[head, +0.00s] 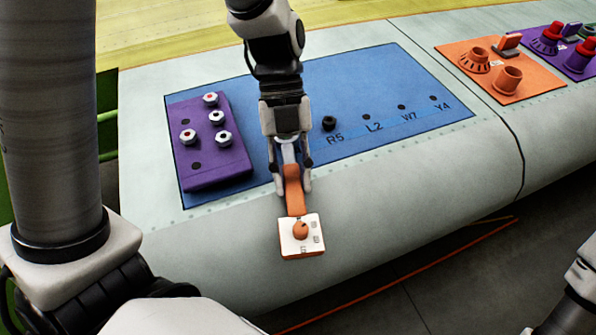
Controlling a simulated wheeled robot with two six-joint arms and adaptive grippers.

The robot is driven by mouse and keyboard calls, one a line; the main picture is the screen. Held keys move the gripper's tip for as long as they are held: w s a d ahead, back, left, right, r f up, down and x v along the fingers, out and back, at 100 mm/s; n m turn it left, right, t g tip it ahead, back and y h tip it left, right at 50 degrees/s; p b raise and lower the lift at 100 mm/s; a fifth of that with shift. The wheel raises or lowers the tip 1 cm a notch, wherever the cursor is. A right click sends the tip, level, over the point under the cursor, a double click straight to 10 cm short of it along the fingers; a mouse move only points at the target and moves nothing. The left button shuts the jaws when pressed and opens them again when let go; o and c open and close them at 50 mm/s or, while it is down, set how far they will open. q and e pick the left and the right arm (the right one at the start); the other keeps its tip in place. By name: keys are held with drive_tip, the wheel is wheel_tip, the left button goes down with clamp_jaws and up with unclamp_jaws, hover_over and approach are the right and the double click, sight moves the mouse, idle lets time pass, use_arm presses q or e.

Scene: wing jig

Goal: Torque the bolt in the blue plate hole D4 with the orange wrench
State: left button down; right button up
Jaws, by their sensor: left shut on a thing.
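The blue plate (385,75) lies on the pale wing surface, with a row of holes and the labels R5, L2, W7 and Y4 readable. No label D4 is readable; my left gripper and arm cover part of the plate. A dark bolt-like piece (329,123) stands above the label R5. My left gripper (292,185) points down and is shut on the orange wrench (294,203). The wrench's squarish end, with a white face and a round orange knob, hangs out toward the plate's front side. My right gripper's fingertips are not visible.
A purple block (222,166) with several silver hex bolts sits on the plate's left part. Orange (535,85) and purple (545,38) pads with fittings lie at the upper right. The wing's rounded front edge (400,205) drops toward the floor. Part of my right arm shows at lower right.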

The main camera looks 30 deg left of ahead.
use_arm(q)
drive_tip(key=shift+f, duration=0.1)
drive_tip(key=r+p, duration=0.6)
drive_tip(key=r, duration=0.1)
drive_tip(key=shift+a+r, duration=0.1)
drive_tip(key=shift+a, duration=0.1)
